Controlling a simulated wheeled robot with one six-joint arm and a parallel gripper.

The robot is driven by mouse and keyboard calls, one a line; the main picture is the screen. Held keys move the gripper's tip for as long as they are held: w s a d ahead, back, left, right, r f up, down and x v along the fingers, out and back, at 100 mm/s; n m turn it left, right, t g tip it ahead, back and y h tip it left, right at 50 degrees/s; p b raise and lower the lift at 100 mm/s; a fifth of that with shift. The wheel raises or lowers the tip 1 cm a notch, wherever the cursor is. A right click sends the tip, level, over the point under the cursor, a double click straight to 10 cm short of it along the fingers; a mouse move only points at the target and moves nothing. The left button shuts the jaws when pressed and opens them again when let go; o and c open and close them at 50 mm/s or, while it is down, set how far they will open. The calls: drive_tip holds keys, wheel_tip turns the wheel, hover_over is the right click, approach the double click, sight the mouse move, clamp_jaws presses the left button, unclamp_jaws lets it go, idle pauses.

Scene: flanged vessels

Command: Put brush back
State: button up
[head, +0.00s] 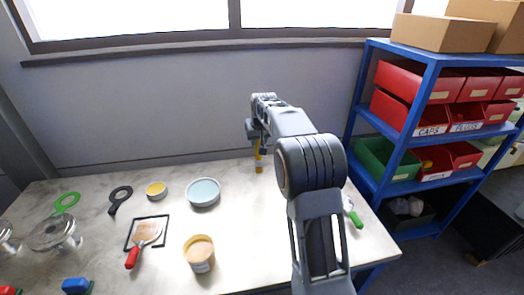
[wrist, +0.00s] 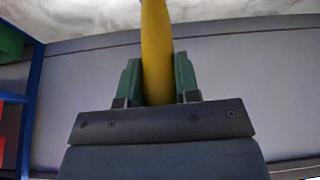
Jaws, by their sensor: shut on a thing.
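My gripper (wrist: 158,78) is shut on a yellow handle (wrist: 157,45), which stands between the green finger pads in the wrist view. It looks like the brush's handle. In the head view my gripper (head: 257,143) points down over the back of the table, and the brush (head: 259,165) hangs roughly upright below it. Its lower end is small there, and I cannot tell whether it touches the table. A red-handled flat tool (head: 146,233) lies on a black-framed mat (head: 165,228) at left.
On the table (head: 250,225) are a tub with tan contents (head: 199,254), a pale blue dish (head: 203,193), a small yellow pot (head: 156,190), a black ring tool (head: 119,197) and a glass vessel (head: 57,235). A green-handled tool (head: 352,210) lies at the right edge. Blue shelves (head: 370,115) stand right.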

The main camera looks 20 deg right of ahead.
drive_tip(key=w+d+f+p, duration=0.1)
drive_tip(key=w+f, duration=0.1)
drive_tip(key=f, duration=0.2)
drive_tip(key=w+d+f+p, duration=0.1)
drive_tip(key=w+d+f, duration=0.1)
drive_tip(key=f, duration=0.3)
drive_tip(key=shift+w+d+f, duration=0.15)
drive_tip(key=shift+w+d, duration=0.1)
drive_tip(key=shift+f, duration=0.1)
drive_tip(key=shift+f, duration=0.15)
drive_tip(key=o, duration=0.9)
